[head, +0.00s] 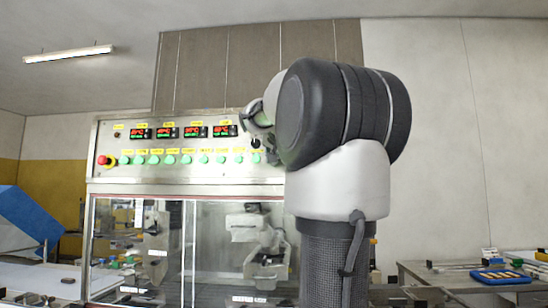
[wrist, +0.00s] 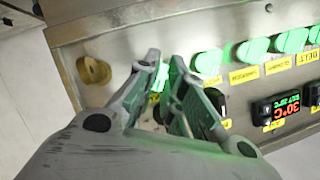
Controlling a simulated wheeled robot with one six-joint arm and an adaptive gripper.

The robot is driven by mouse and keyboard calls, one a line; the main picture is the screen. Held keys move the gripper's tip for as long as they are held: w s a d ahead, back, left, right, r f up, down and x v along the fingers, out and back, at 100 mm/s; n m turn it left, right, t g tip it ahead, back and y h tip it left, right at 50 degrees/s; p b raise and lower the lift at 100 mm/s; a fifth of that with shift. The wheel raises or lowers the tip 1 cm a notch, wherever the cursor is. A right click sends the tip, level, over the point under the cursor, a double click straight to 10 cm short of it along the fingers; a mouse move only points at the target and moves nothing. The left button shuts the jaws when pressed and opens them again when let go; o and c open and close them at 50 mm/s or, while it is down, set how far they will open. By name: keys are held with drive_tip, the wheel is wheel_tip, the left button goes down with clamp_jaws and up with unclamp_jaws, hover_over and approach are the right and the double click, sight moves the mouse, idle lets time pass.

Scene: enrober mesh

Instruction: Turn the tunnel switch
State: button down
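The control panel (head: 180,178) has a row of green-lit switches, and my gripper is at its right end, mostly hidden behind my arm in the head view. In the wrist view my gripper (wrist: 164,68) has its two fingers apart, one on either side of a green-lit switch (wrist: 161,78). Only part of this switch shows between the fingers; whether they touch it is not clear. Its label is hidden or unreadable, so I cannot tell whether it is the tunnel switch.
More green switches (wrist: 208,62) with yellow labels continue to the right in the wrist view. A brass-coloured knob (wrist: 94,70) is to the left. Red digital displays (head: 192,131) sit above the switch row, and a red emergency stop (head: 102,160) is at the panel's left end.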

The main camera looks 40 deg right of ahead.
drive_tip(key=shift+n, duration=0.3)
drive_tip(key=n+g+h, duration=0.1)
drive_tip(key=n, duration=0.1)
drive_tip(key=n+g+h, duration=0.1)
drive_tip(key=n+g, duration=0.1)
drive_tip(key=n, duration=0.1)
drive_tip(key=n+g+h, duration=0.1)
drive_tip(key=n, duration=0.1)
drive_tip(key=shift+w+a, duration=0.2)
drive_tip(key=shift+w, duration=0.05)
idle(0.5)
drive_tip(key=shift+n+g+h, duration=0.3)
drive_tip(key=shift+h, duration=0.1)
drive_tip(key=c, duration=1.5)
unclamp_jaws()
drive_tip(key=v, duration=1.2)
drive_tip(key=shift+s, duration=0.1)
